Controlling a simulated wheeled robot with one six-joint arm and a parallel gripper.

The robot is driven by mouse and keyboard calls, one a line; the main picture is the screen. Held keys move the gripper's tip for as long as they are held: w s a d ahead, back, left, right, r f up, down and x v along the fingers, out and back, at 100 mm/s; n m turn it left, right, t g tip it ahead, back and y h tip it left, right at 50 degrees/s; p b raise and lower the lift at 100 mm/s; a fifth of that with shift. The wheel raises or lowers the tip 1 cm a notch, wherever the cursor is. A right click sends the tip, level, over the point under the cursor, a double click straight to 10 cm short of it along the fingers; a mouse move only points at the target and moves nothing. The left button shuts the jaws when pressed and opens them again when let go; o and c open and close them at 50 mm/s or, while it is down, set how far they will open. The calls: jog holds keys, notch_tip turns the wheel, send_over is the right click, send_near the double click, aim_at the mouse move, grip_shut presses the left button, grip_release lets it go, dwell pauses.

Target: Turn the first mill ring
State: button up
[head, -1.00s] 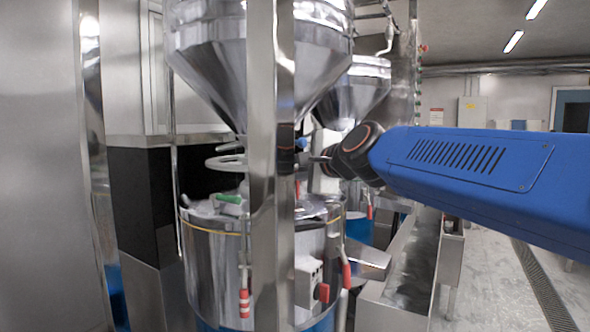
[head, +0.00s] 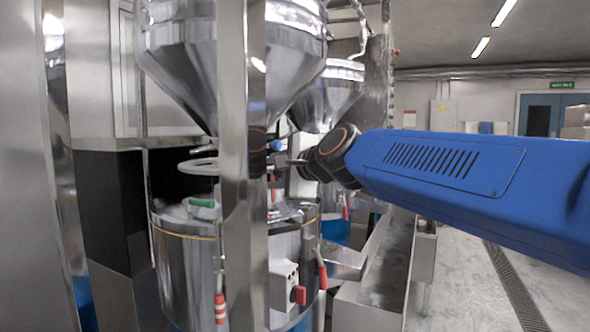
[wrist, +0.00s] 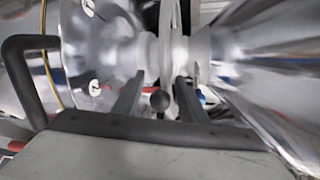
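The first mill's ring (head: 198,166) is a pale, thin hoop under the big steel hopper and above the drum. Its right part is hidden behind the upright steel post. My blue arm reaches in from the right, and my gripper's fingers are hidden or unclear near the post in the head view. In the wrist view my gripper (wrist: 160,82) has its two dark fingers apart, with the pale ring (wrist: 182,65) edge-on between them. A gap shows beside the ring, so the fingers do not look closed on it. Contact cannot be told.
The steel post (head: 241,230) stands in front of the mill. The hopper (head: 185,60) hangs above the ring and the drum (head: 185,265) is below. A dark ball knob (wrist: 160,100) shows between the fingers. Floor is clear at the right.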

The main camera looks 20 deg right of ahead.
jog(key=v, duration=1.6)
